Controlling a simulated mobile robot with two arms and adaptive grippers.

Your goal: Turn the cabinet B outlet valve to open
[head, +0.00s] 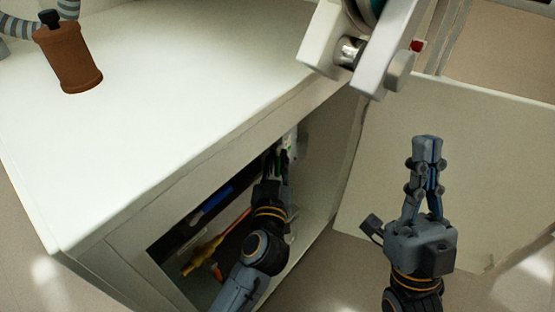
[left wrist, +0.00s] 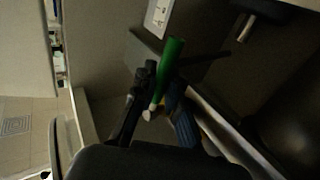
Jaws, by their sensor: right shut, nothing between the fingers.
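My left gripper (head: 277,155) reaches into the open cabinet compartment under the white bench, near its back right. A green bar (left wrist: 168,68) with a pale end shows between its two fingers in the left wrist view, where the gripper (left wrist: 160,85) also appears. The bar looks like a lever handle, but I cannot tell whether it belongs to the outlet valve. The fingers stand apart around it; contact is unclear. My right gripper (head: 427,143) is shut and empty, raised outside the cabinet in front of the pale panel at right. No readable cabinet label shows.
The cabinet's open front (head: 160,248) closely surrounds my left arm. A blue item (head: 210,207) and a yellow tool-like item (head: 203,256) lie inside to the left. A brown bottle (head: 68,58) stands on the bench top (head: 190,85). A white fixture (head: 368,55) overhangs the right corner.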

